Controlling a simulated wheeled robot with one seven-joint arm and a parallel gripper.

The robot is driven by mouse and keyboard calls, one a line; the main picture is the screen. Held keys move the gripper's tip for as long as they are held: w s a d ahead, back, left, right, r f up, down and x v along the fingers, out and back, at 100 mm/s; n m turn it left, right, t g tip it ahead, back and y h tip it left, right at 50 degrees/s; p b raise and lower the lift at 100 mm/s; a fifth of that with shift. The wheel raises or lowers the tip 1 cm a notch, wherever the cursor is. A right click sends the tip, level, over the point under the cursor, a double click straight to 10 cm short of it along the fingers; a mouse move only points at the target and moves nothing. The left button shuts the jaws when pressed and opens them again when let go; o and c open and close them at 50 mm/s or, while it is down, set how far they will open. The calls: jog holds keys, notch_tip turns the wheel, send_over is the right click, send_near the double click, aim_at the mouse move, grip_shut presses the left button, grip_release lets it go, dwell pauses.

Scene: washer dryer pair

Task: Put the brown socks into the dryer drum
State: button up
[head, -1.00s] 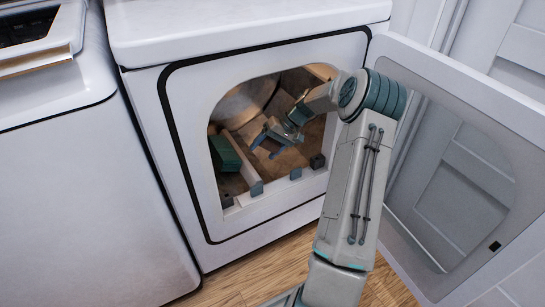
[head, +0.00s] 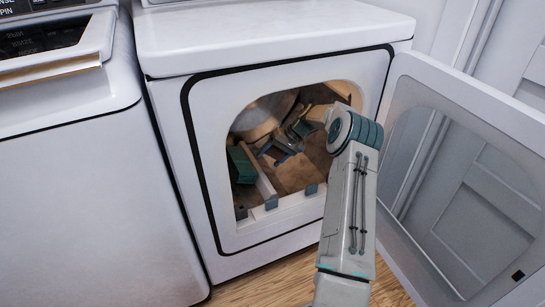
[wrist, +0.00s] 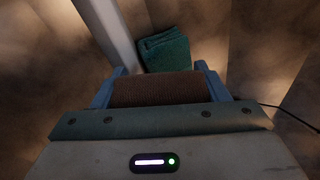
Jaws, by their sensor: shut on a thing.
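My gripper (head: 273,156) is inside the dryer drum (head: 258,118), reaching in through the open front. In the wrist view my gripper (wrist: 160,72) has its blue fingers on either side of the brown socks (wrist: 155,90), a ribbed brown bundle, and is shut on them. The socks are hard to make out in the head view. They are held above the tan drum floor, which shows beyond them in the wrist view.
A folded green cloth (head: 241,165) lies at the left inside the drum, beside a pale raised bar (head: 262,180); the cloth also shows just beyond the socks in the wrist view (wrist: 165,50). The dryer door (head: 395,110) stands open at right. A washer (head: 80,190) stands at left.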

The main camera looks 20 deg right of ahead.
jog(key=o, duration=1)
jog(key=p+v, duration=0.3)
jog(key=v, duration=0.4)
jog(key=shift+d+r, duration=0.2)
jog(key=shift+r, duration=0.05)
jog(key=shift+s+a, duration=0.1)
